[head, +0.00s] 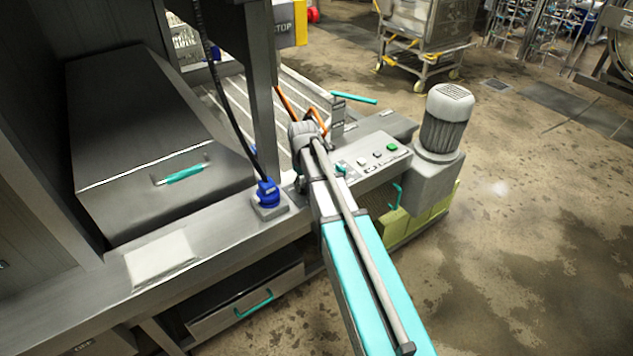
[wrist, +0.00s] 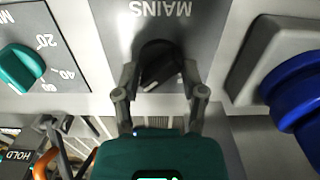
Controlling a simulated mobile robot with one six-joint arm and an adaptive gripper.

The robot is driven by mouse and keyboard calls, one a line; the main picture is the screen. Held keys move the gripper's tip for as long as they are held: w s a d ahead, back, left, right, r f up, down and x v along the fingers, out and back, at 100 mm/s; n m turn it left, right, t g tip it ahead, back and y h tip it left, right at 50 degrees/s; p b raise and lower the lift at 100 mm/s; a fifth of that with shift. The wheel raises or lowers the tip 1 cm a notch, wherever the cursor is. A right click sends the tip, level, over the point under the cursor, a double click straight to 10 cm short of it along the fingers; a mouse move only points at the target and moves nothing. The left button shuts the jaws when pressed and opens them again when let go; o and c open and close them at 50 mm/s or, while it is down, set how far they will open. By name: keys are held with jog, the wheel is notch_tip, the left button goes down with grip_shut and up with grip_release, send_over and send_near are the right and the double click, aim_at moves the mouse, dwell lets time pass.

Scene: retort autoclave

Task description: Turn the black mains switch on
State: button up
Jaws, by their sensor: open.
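The black mains switch (wrist: 160,62) is a dark rotary knob on a grey plate marked MAINS, which reads upside down in the wrist view. A pale mark shows near its lower edge; I cannot tell which setting it points to. My gripper (wrist: 160,80) is open, with one finger on each side of the knob. Its fingertips are close to the knob's sides; contact is unclear. In the head view my arm hides the switch and the gripper's fingers.
A blue plug and socket (wrist: 295,85) sit close to the right of the switch; the plug also shows in the head view (head: 267,190). A teal dial (wrist: 20,68) is on the left. A control panel (head: 376,160) and grey motor (head: 445,120) stand right of my arm.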

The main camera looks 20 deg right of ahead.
aim_at(304, 184)
jog(key=n, duration=0.3)
jog(key=shift+n, duration=0.4)
jog(key=n, duration=0.4)
notch_tip(304, 184, up, 14)
jog(key=p, duration=1.4)
jog(key=s+r+m+p, duration=0.2)
jog(key=s+m, duration=0.4)
jog(key=s, duration=0.3)
jog(key=s+a+r+m+p, duration=0.1)
jog(key=s+m, duration=0.5)
jog(key=s, duration=0.4)
jog(key=shift+a+r+p, duration=0.3)
jog(key=shift+r+p, duration=0.1)
jog(key=shift+s, duration=0.1)
